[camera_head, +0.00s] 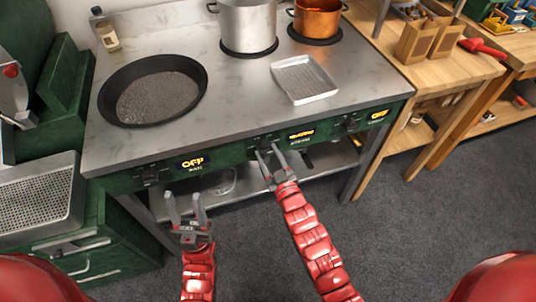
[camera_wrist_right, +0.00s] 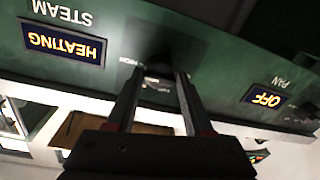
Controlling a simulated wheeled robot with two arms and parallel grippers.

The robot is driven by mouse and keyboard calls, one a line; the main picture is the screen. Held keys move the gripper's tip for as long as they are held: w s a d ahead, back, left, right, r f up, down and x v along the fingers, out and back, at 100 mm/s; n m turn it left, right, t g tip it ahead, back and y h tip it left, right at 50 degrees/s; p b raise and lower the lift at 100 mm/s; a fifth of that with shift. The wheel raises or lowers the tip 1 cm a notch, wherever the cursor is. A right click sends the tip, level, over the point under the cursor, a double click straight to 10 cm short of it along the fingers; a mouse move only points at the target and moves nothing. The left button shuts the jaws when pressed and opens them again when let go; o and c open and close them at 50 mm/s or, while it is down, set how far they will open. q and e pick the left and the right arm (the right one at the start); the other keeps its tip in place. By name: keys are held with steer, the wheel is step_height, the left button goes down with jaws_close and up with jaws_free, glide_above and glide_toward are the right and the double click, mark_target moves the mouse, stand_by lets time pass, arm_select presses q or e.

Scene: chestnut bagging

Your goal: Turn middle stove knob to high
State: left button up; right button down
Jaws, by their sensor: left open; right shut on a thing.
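The middle stove knob (camera_wrist_right: 160,68) sits on the green front panel, dark and blurred in the right wrist view. My right gripper (camera_head: 269,150) is at that knob in the head view, and its fingers (camera_wrist_right: 157,80) are shut on it in the wrist view. The knob's pointer direction is hidden. The display (camera_head: 301,135) beside it is lit, and in the wrist view the display (camera_wrist_right: 63,43) reads HEATING, with STEAM printed by it. My left gripper (camera_head: 186,206) is open and empty, below and in front of the stove's left part.
The left display (camera_head: 193,161) and right display (camera_head: 379,115) read OFF. A wooden table (camera_head: 468,66) stands at right.

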steer(key=shift+m, duration=0.3)
steer(key=shift+c, duration=1.7)
jaws_free()
steer(key=shift+d, duration=0.1)
steer(key=b+v, duration=0.1)
steer(key=v, duration=1.6)
steer(key=shift+s, duration=0.2)
steer(key=shift+f, duration=0.1)
